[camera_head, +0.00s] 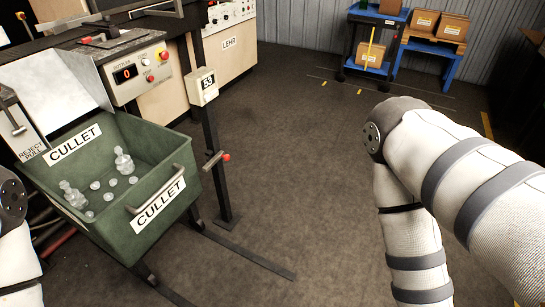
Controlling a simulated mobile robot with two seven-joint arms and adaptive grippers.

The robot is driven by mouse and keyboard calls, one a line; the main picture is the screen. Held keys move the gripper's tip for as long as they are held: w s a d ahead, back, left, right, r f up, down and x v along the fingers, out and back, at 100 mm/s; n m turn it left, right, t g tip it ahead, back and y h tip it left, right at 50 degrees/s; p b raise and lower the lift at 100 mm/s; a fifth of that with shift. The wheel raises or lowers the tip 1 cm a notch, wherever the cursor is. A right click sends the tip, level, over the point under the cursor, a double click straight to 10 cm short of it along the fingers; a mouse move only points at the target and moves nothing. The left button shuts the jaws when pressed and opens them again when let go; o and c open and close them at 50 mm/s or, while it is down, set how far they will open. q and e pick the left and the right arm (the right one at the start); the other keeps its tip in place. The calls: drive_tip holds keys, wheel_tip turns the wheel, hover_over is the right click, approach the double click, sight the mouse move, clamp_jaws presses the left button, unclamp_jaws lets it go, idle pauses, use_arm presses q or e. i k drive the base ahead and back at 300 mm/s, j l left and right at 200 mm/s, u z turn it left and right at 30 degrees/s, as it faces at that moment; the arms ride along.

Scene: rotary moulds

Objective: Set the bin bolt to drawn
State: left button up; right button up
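The green cullet bin (180,210) stands at the left, with a "CULLET" label on its front and another inside. Parts of my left arm show at the left edge and my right arm bends down at the right. Neither gripper is in view.
The bin holds clear glass bottles (124,161) and several glass pieces. Dark rails (250,254) run along the floor. Open floor (310,150) lies right of the post; a blue cart (372,45) stands behind.

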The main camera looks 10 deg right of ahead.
sight(217, 157)
drive_tip(key=i+j+z, duration=0.2)
drive_tip(key=z, duration=0.15)
drive_tip(key=i+j+z, duration=0.35)
drive_tip(key=i+l, duration=0.05)
drive_tip(key=l, duration=0.05)
